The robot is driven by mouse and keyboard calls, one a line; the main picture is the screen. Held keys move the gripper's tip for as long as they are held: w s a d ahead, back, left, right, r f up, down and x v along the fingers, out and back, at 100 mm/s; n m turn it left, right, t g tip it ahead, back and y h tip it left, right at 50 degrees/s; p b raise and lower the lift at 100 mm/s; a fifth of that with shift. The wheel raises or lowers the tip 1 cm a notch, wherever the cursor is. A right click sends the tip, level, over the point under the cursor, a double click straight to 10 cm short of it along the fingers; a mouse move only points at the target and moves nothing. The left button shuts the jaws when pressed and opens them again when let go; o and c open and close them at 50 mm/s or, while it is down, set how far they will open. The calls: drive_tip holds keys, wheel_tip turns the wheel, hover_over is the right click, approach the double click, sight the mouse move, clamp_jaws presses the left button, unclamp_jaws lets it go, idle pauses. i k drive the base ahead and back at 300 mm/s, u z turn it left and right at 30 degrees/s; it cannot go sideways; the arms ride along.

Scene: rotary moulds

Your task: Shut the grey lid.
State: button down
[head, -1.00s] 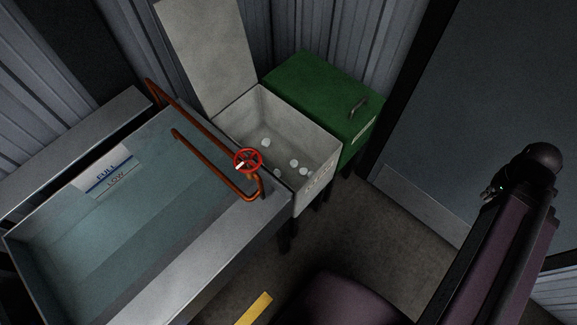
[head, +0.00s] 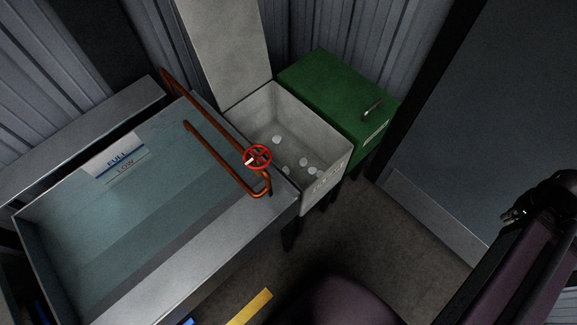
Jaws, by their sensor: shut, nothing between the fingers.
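The grey lid (head: 225,45) stands open, upright and leaning back against the corrugated wall. It is hinged at the back edge of the grey box (head: 323,179), whose open top shows several small pale round pieces (head: 277,139) on its floor. My gripper (head: 507,216) shows small and dark at the right edge, by my folded arm. It is shut and empty, well to the right of the lid and box and touching neither. Its fingers are hard to make out.
A green box (head: 335,90) with a closed lid and handle stands against the grey box's right side. A water tank (head: 95,235) is on the left, with orange pipes and a red valve wheel (head: 257,157) close to the grey box.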

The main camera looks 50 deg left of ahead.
sight(227, 37)
drive_tip(key=u, duration=1.05)
drive_tip(key=i, duration=0.25)
drive_tip(key=u, duration=0.35)
